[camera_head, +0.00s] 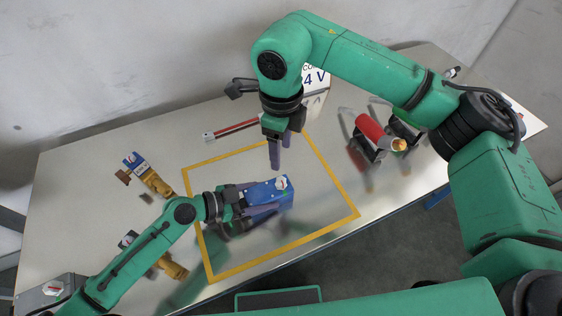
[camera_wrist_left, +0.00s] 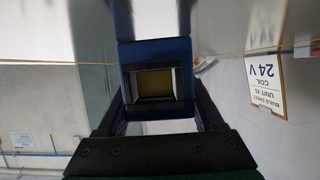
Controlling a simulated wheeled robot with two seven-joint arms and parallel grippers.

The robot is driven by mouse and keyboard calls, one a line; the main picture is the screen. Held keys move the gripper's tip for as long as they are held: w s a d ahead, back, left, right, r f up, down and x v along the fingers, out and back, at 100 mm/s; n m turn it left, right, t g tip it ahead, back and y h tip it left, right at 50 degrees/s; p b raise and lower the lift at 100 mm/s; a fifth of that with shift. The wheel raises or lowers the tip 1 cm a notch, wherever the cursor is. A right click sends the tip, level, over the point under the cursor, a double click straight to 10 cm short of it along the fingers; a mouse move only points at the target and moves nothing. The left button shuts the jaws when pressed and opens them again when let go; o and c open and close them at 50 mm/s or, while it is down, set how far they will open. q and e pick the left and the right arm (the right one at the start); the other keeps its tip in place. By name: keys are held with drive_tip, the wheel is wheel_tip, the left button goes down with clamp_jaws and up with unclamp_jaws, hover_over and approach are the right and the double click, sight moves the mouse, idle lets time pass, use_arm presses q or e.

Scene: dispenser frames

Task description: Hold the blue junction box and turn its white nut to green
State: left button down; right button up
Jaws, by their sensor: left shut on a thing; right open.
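The blue junction box (camera_head: 268,191) is between the fingers of my left gripper (camera_head: 264,199), which is shut on it, inside the yellow outline. The white nut (camera_head: 281,183) shows at the box's right end, with a small red mark. In the left wrist view the box (camera_wrist_left: 126,72) is close up between the two fingers, showing a dull yellow square opening; the nut is not visible there. My right gripper (camera_head: 279,152) is open and empty, pointing down above and beyond the box, apart from it. Whether the box touches the table is unclear.
A yellow rectangle (camera_head: 331,222) marks the table. A red cylinder (camera_head: 371,127) in a dark stand is at right. Yellow-brown parts (camera_head: 157,183) lie at left, and a red bar (camera_head: 236,128) behind. A sign (camera_head: 315,78) stands at the back, partly hidden by my right arm.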

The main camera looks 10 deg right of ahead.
idle(0.3)
use_arm(q)
unclamp_jaws()
